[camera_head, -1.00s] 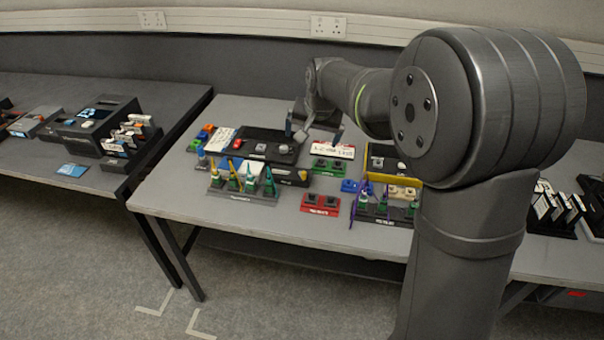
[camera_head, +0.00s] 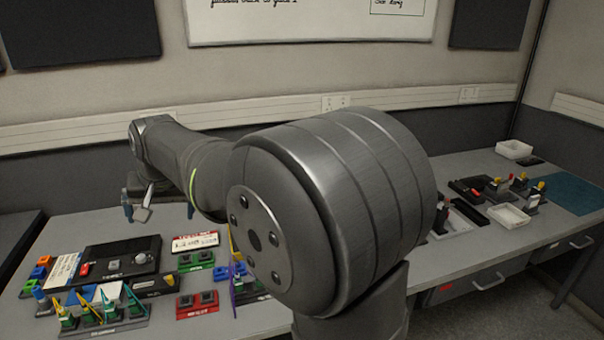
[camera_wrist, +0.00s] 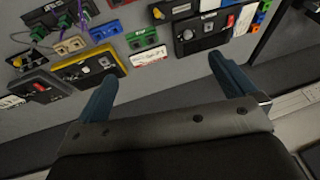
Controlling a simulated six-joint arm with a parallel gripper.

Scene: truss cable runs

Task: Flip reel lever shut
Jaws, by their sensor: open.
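I cannot make out for certain which part is the reel lever. A black panel (camera_head: 120,262) with a red switch (camera_head: 84,268) and a round knob (camera_head: 141,257) lies at the left of the table in the head view. What looks like the same panel (camera_wrist: 203,42) shows at the top of the wrist view. My gripper (camera_head: 158,208) is above the table's back part, behind and right of this panel. In the wrist view my gripper (camera_wrist: 163,74) has its blue fingers wide apart, with nothing between them.
A white label plate (camera_head: 195,241), a green block (camera_head: 196,260) and a red block (camera_head: 198,304) stand right of the panel. A yellow-edged panel (camera_wrist: 92,70) shows in the wrist view. My arm hides the table's middle.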

